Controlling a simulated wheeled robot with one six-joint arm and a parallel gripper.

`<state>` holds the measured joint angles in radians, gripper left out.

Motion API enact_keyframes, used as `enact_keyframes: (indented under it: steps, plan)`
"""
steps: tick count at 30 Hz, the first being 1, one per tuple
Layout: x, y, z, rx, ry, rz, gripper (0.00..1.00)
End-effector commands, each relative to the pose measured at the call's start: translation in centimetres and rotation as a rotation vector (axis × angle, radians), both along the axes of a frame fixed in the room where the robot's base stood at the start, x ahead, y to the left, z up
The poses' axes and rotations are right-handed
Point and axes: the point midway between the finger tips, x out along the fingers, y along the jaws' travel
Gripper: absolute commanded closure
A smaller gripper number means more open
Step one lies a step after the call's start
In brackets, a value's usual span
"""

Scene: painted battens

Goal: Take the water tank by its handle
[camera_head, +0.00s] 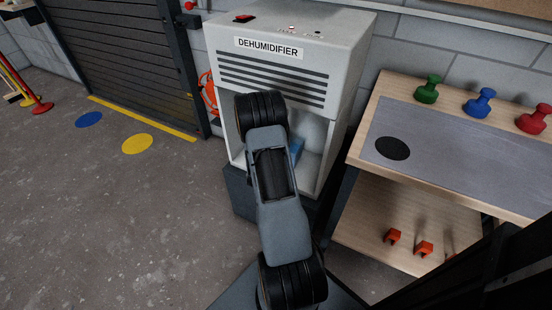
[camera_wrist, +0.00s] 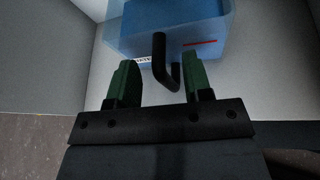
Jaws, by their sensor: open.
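The water tank (camera_wrist: 212,28) is a translucent blue box with a red line on its side, inside the white bay of the dehumidifier (camera_head: 270,70). Its black handle (camera_wrist: 160,60) sticks out toward my gripper in the wrist view. My gripper (camera_wrist: 158,78) is open, with its two green fingers on either side of the handle's end, the left finger farther from it than the right. I cannot tell whether either finger touches the handle. In the head view my arm hides the gripper and most of the tank; a bit of blue tank (camera_head: 297,150) shows.
The bay's walls stand close around the tank. A wooden bench (camera_head: 362,150) at the right carries a grey mat with a black disc (camera_head: 392,148) and green, blue and red knobbed pieces. Orange pieces lie on its lower shelf.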

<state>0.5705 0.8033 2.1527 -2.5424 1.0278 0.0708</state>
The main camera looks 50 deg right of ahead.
Motion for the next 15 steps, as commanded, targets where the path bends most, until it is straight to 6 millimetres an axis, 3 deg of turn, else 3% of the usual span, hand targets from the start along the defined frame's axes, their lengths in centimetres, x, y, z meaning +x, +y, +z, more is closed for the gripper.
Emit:
enact_keyframes:
  steps: [6, 15]
  plan:
    - [0.6, -1.3, -0.6, 0.000, 0.000, -0.001, 0.54]
    - [0.7, -1.6, -0.7, 0.000, 0.001, -0.001, 0.54]
